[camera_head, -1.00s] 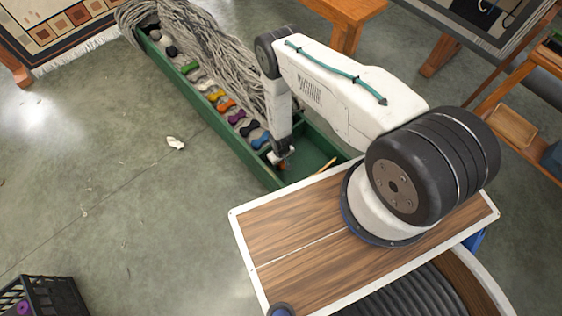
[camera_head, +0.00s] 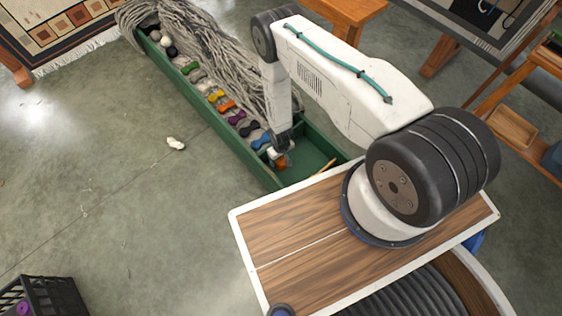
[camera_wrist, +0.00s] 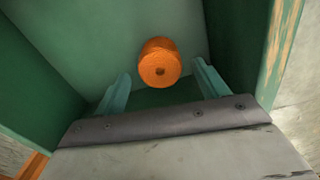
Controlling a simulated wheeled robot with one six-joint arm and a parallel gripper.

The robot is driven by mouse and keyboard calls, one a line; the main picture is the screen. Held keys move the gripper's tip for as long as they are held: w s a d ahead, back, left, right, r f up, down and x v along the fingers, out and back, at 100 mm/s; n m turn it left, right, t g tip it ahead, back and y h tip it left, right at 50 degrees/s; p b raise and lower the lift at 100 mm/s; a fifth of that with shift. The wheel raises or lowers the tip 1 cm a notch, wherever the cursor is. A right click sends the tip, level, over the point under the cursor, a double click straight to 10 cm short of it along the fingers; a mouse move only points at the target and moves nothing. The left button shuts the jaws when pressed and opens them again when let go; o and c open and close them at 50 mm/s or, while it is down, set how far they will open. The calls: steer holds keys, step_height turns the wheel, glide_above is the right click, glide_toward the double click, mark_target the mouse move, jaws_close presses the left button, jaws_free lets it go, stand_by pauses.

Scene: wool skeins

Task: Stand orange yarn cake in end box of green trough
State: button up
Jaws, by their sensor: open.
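The orange yarn cake (camera_wrist: 160,62) is inside the end box of the green trough (camera_wrist: 235,30), with its holed end face towards the wrist camera. It appears to stand upright on the box floor. In the head view the cake (camera_head: 281,162) shows as a small orange patch just below my gripper (camera_head: 278,152). In the wrist view my gripper (camera_wrist: 163,78) is open, with one teal finger on each side of the cake's near end and a visible gap on both sides. The cake's far underside is hidden.
Coloured skeins, such as a blue one (camera_head: 260,139), lie along the trough beside the end box. Grey yarn (camera_head: 205,45) drapes over the trough's far side. A wooden-topped surface (camera_head: 290,235) lies close to the trough's near end. The floor at left is mostly clear.

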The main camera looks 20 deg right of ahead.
step_height(320, 180, up, 7)
steer(key=shift+r, duration=0.2)
steer(key=w+r, duration=0.4)
steer(key=r, duration=0.5)
steer(key=w+r, duration=0.5)
steer(key=r, duration=0.4)
step_height(320, 180, up, 38)
steer(key=f+m, duration=0.1)
glide_above(281, 160)
steer(key=w+d, duration=0.2)
steer(key=w, duration=0.2)
steer(key=s+r, duration=0.6)
steer(key=s, duration=0.3)
steer(key=s+d+r+m, duration=0.1)
steer(key=s+r, duration=0.4)
steer(key=s, duration=0.4)
steer(key=s+d+r+t, duration=0.1)
steer(key=s+r, duration=0.5)
steer(key=s, duration=0.3)
steer(key=shift+s+r, duration=0.15)
steer(key=shift+r, duration=0.2)
